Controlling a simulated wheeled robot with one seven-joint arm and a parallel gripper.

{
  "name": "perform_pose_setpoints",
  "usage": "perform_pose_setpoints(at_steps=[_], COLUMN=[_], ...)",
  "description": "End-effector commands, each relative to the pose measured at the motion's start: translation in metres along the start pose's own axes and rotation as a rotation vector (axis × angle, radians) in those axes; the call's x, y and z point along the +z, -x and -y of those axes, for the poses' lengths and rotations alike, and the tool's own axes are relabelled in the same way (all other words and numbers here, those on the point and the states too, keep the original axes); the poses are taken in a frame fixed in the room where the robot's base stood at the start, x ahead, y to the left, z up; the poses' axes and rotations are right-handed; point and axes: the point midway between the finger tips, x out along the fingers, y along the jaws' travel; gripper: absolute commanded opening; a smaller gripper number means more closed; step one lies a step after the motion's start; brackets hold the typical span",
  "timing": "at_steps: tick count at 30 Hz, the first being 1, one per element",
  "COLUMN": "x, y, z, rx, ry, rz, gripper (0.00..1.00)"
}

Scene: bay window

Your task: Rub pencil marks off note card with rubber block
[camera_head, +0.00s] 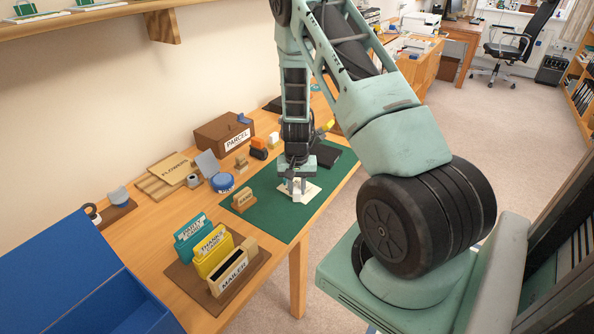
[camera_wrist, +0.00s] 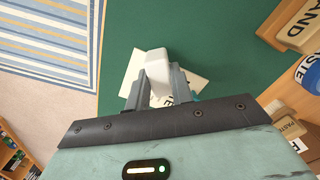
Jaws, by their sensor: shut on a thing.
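The pale note card (camera_head: 309,192) lies on the green mat (camera_head: 268,218), under my gripper (camera_head: 296,187). In the wrist view, the card (camera_wrist: 191,88) shows on both sides of the fingers, with part of some dark lettering. My gripper (camera_wrist: 158,88) is shut on the white rubber block (camera_wrist: 156,62), which sticks out past the fingertips over the card. I cannot tell whether the block touches the card. Pencil marks cannot be made out; the fingers and block hide part of the card.
A stamp block (camera_head: 244,199) stands on the mat's left edge. A rack with labelled cards (camera_head: 212,248), a blue bin (camera_head: 80,285), a blue round tin (camera_head: 222,182) and a brown PARCEL box (camera_head: 225,133) stand around. The mat's near part is clear.

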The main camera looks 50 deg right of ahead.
Motion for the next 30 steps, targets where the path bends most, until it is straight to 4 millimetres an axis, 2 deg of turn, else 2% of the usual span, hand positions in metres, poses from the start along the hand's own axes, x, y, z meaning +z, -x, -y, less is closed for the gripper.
perform_pose_setpoints(at_steps=[3,18,24,30], x=[-0.002,-0.006,-0.007,-0.008], y=[0.027,0.069,0.081,0.080], z=[0.001,0.003,0.004,0.004], rx=[-0.002,0.000,0.000,0.000], ry=[0.001,0.005,0.006,0.006], rz=[-0.005,-0.002,-0.002,-0.002], gripper=[0.00,0.00,0.00,0.00])
